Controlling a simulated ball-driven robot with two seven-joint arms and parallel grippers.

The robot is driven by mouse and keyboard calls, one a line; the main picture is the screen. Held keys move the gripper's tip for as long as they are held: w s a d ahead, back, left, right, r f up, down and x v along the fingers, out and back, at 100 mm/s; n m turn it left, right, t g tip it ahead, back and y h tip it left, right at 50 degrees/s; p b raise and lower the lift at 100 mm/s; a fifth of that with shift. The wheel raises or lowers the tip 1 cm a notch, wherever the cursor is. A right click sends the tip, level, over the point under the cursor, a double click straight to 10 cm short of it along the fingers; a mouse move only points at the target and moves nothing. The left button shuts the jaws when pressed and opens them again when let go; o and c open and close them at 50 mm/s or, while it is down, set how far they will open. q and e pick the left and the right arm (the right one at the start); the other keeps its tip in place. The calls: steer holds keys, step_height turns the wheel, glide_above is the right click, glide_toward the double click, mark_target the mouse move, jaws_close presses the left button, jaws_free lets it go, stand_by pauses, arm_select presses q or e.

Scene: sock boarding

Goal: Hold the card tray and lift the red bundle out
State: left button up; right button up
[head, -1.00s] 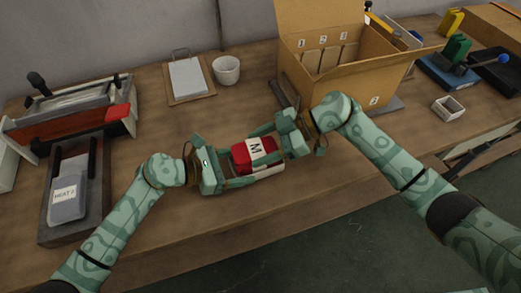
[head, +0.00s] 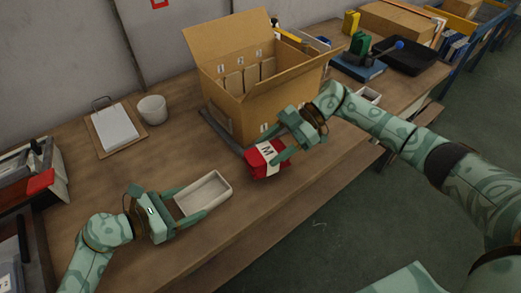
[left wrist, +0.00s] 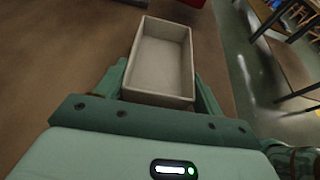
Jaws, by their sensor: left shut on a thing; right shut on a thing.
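The red bundle (head: 256,163) has a white band marked M. My right gripper (head: 276,153) is shut on it and holds it near the front of the cardboard box, clear of the tray. The card tray (head: 229,179) is a pale, empty, open rectangular tray. My left gripper (head: 190,205) is shut on the tray, with a finger along each long side. In the left wrist view the tray (left wrist: 160,98) sits between the two fingers, its inside bare. A red edge (left wrist: 190,2) shows at the top of that view.
An open cardboard box (head: 238,108) with dividers stands behind the bundle. The bench's front edge is close to the bundle.

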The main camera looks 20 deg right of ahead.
arm_select(q)
steer(key=o, duration=1)
steer(key=v, duration=1.2)
steer(key=shift+f, duration=0.1)
